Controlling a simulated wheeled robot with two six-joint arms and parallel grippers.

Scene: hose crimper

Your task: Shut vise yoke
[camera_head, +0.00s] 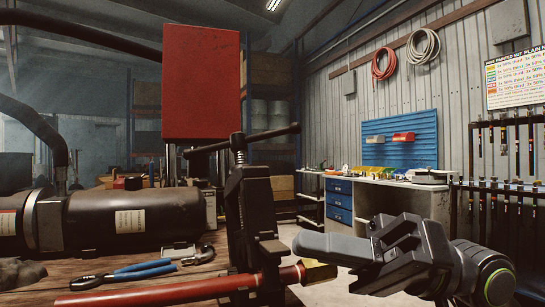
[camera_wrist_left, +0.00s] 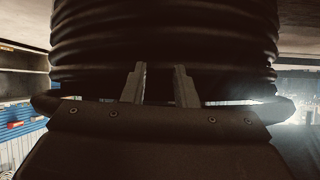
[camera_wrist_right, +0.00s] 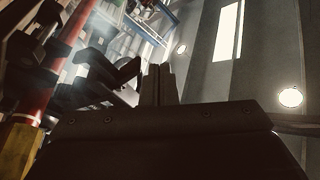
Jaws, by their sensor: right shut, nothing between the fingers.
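The black vise (camera_head: 246,210) stands at the bench's front edge, its yoke upright with a screw and a tilted T-handle (camera_head: 245,140) on top. I cannot tell whether the yoke is latched. A red hose (camera_head: 190,291) with a brass end fitting (camera_head: 318,272) lies through the vise's lower part. My right gripper (camera_head: 303,243) is shut and empty, just right of the vise and above the fitting; contact is unclear. The right wrist view shows its closed fingers (camera_wrist_right: 158,84) beside dark vise parts and the hose. My left gripper (camera_wrist_left: 160,85) is open and empty before a dark ribbed surface.
Blue-handled pliers (camera_head: 135,273) lie on the wooden bench left of the vise. A large dark cylinder (camera_head: 130,218) lies behind them. A red panel (camera_head: 201,82) rises behind the vise. A workbench with blue drawers (camera_head: 339,200) stands farther back.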

